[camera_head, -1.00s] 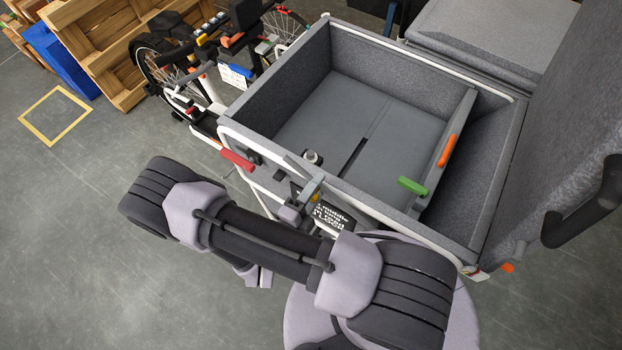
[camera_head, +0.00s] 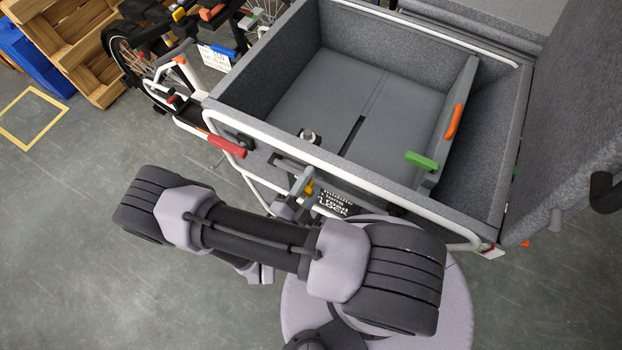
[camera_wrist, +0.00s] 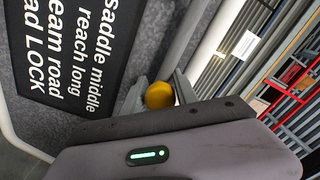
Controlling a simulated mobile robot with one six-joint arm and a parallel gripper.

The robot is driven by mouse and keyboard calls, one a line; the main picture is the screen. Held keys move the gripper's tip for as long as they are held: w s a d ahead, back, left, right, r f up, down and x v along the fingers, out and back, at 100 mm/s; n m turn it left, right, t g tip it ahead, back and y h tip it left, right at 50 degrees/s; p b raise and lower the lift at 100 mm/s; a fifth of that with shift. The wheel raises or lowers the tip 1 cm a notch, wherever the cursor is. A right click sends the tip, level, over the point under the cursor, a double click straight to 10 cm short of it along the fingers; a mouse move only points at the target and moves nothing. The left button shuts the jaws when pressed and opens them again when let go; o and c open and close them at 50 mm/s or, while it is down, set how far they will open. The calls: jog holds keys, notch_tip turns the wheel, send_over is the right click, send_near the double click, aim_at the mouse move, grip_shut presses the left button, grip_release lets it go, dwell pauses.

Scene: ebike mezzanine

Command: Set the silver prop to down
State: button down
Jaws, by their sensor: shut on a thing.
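My gripper (camera_head: 303,186) is at the near wall of the grey cargo box (camera_head: 432,202), beside the black label plate (camera_head: 338,203). In the wrist view its two grey fingers (camera_wrist: 160,93) are shut on a round yellow knob (camera_wrist: 160,96). The knob also shows in the head view (camera_head: 310,187). A silver-grey bar (camera_head: 288,166) lies along the box front just behind the fingers and looks like the silver prop. Whether the yellow knob belongs to it is hidden by the fingers.
A red handle (camera_head: 227,146) is on the box's left front corner. A green handle (camera_head: 421,161) and an orange handle (camera_head: 454,121) are on the inner panel. A raised grey lid (camera_head: 575,130) stands at right.

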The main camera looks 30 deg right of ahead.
jog(key=shift+f, duration=0.1)
jog(key=c, duration=1.1)
grip_release()
jog(key=shift+s, duration=0.1)
jog(key=v, duration=1.7)
jog(key=shift+s+p, duration=0.15)
jog(key=shift+p, duration=0.2)
jog(key=shift+a, duration=0.1)
